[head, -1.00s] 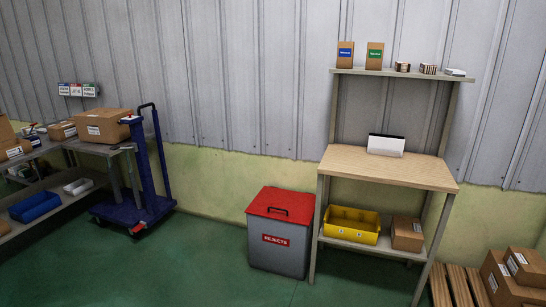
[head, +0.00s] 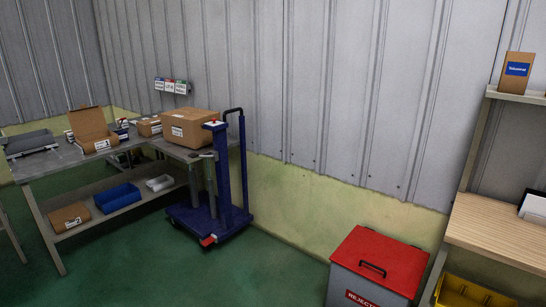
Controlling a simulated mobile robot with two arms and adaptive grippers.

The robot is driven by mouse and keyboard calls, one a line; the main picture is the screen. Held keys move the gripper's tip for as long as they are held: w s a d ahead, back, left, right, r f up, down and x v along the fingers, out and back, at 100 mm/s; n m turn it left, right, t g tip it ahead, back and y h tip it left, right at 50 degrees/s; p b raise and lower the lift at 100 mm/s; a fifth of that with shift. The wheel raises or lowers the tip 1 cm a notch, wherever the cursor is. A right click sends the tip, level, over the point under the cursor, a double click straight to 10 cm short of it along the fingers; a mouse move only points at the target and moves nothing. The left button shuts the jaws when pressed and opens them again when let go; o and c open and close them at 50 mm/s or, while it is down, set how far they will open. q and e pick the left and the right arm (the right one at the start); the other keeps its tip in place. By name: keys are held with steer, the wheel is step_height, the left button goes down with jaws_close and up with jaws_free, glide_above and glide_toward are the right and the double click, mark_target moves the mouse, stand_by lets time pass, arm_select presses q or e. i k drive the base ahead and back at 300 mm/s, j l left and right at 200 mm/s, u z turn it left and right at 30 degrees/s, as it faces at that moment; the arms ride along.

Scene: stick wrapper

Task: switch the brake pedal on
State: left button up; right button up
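A blue trolley (head: 238,213) stands on the green floor left of centre in the head view, with an upright column and a dark handle on top. A small red pedal (head: 208,240) sticks out at the near edge of its low base. Whether the pedal is pressed or raised is too small to tell. Neither of my grippers is in view.
A grey workbench (head: 60,163) with cartons and a lower shelf stands left of the trolley. A red-lidded rejects bin (head: 375,262) and a wooden-topped bench (head: 500,232) stand to the right. The green floor (head: 150,270) before the trolley is clear.

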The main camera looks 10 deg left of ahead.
mark_target(209, 241)
steer(key=i+j+u, duration=0.3)
steer(key=i+j, duration=0.6)
steer(key=j, duration=0.15)
steer(key=i+j, duration=0.1)
steer(key=j, duration=0.15)
steer(key=i+j+u, duration=0.1)
steer(key=j, duration=0.2)
steer(key=i+j+u, duration=0.15)
steer(key=i, duration=0.95)
steer(key=i+j+u, duration=0.1)
steer(key=i, duration=1)
